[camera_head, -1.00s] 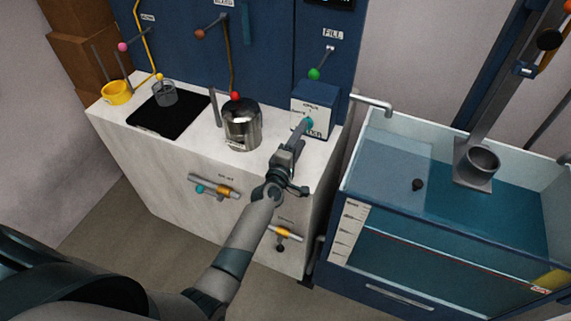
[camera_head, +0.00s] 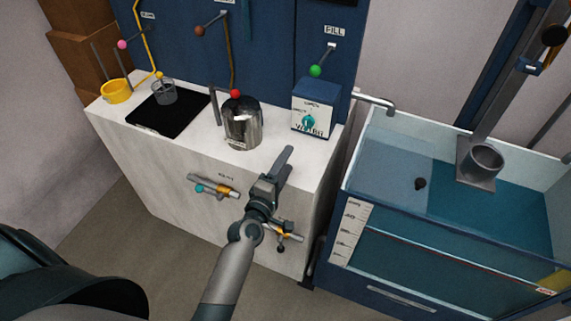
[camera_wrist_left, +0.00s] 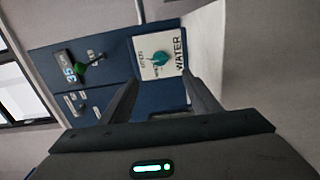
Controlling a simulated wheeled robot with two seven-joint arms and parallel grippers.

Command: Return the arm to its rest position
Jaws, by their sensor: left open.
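My left gripper (camera_head: 284,160) is in front of the white counter's front right part, in the head view. It is open and empty, apart from everything. The water box (camera_head: 315,112) with its teal knob (camera_head: 309,121) stands on the counter's right end, beyond the gripper. In the left wrist view the box (camera_wrist_left: 149,43) and knob (camera_wrist_left: 159,59) show ahead, between and beyond the two open fingers (camera_wrist_left: 160,98). My right gripper is not in view.
A steel pot (camera_head: 243,128) stands on the counter (camera_head: 190,150) near a black plate (camera_head: 160,115) with a glass beaker (camera_head: 163,94). A yellow cup (camera_head: 116,91) is at the left end. Valve handles (camera_head: 215,187) stick out of the counter front. A water tank (camera_head: 440,205) stands on the right.

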